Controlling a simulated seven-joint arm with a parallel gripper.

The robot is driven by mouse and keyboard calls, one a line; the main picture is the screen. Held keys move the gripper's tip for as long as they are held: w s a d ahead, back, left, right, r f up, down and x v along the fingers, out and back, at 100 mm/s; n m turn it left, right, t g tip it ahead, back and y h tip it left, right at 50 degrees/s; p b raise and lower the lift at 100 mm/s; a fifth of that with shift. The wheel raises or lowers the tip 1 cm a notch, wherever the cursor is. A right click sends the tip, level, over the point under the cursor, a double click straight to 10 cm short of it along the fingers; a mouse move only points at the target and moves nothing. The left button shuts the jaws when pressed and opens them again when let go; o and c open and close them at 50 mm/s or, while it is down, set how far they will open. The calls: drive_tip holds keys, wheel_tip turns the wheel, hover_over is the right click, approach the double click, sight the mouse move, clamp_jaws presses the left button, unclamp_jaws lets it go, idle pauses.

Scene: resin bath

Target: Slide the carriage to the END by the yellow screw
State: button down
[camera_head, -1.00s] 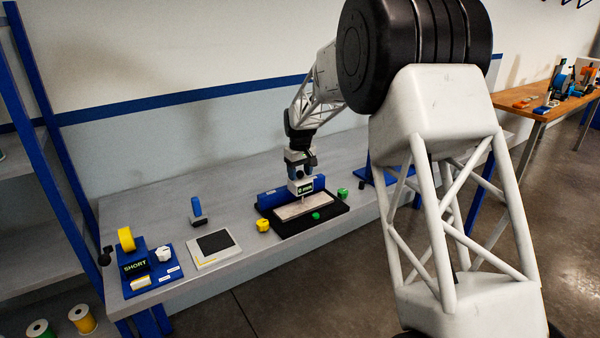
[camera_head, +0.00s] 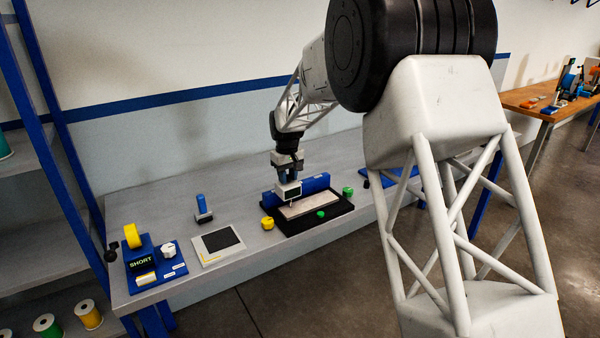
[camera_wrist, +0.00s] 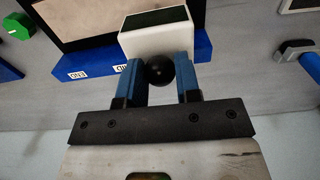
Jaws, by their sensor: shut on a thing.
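My gripper (camera_wrist: 159,78) is shut on the round black knob (camera_wrist: 158,69) of the carriage, with a blue finger on each side. The carriage (camera_wrist: 157,36) is a white block with a dark display; in the head view the carriage (camera_head: 282,187) sits at the left part of the blue rail (camera_head: 318,184). The yellow screw (camera_head: 268,223) stands at the left front corner of the black tray, near the carriage's end. In the wrist view the rail (camera_wrist: 110,68) shows mostly left of the carriage, with a short piece to its right.
The black tray (camera_head: 342,210) holds a pale plate (camera_head: 311,206). Green screws stand at its front (camera_head: 320,213) and right (camera_head: 347,191). Left of it are a dark-topped pad (camera_head: 219,256), a blue cylinder on a base (camera_head: 202,207) and a blue SHORT station (camera_head: 142,264).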

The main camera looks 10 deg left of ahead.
sight(281, 185)
drive_tip(key=shift+s+a, duration=0.85)
drive_tip(key=shift+a, duration=0.05)
drive_tip(key=c, duration=0.8)
unclamp_jaws()
drive_tip(key=shift+a, duration=0.1)
drive_tip(key=shift+r, duration=0.2)
wheel_tip(281, 185, up, 7)
drive_tip(key=shift+r, duration=0.2)
